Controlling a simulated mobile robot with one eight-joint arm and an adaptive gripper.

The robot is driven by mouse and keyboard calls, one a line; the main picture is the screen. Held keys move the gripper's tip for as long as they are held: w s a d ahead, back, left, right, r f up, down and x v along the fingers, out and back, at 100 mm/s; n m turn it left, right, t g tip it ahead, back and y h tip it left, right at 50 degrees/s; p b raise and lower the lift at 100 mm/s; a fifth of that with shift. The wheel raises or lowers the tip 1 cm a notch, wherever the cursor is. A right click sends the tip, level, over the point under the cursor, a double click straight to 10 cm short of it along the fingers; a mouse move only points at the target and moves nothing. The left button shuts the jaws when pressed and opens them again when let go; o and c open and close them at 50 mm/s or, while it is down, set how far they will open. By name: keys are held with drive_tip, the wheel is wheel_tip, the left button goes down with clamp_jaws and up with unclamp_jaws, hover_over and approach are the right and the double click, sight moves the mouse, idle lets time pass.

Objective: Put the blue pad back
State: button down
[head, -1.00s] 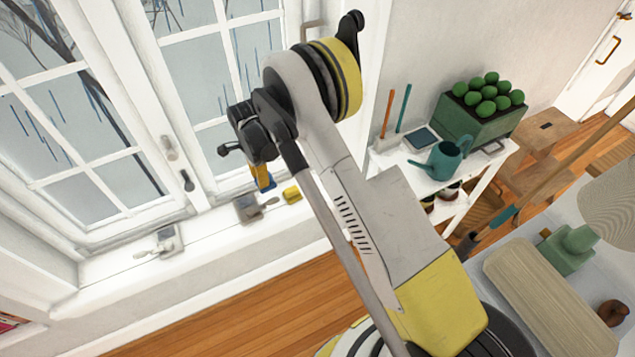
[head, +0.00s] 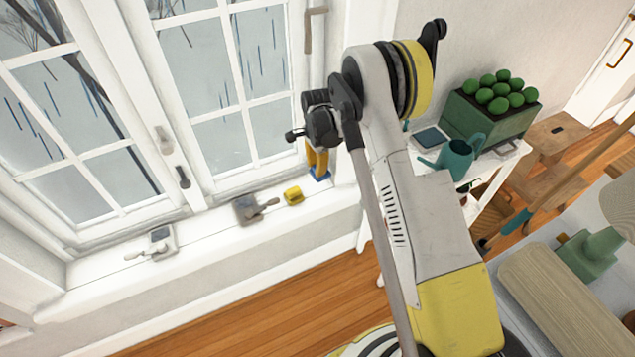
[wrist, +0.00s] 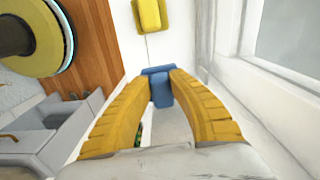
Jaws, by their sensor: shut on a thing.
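My gripper (head: 318,165) points down over the right end of the white window sill, with its yellow fingers shut on the blue pad (head: 320,175). In the wrist view the blue pad (wrist: 160,86) sits between the two yellow fingertips, above or near the white sill. I cannot tell whether the pad touches the sill. A yellow pad (head: 293,196) lies on the sill just left of my gripper; it also shows at the top of the wrist view (wrist: 150,14).
Left of the yellow pad, a grey handled thing (head: 254,207) and another (head: 160,243) lie on the sill (head: 205,228). Window panes stand close behind. A white side table right of my arm bears a teal watering can (head: 455,158) and a green planter (head: 490,122).

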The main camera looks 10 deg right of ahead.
drive_tip(key=f+b, duration=0.3)
drive_tip(key=f, duration=0.3)
drive_tip(key=shift+d+f, duration=0.1)
drive_tip(key=shift+d, duration=0.1)
drive_tip(key=c, duration=1.3)
unclamp_jaws()
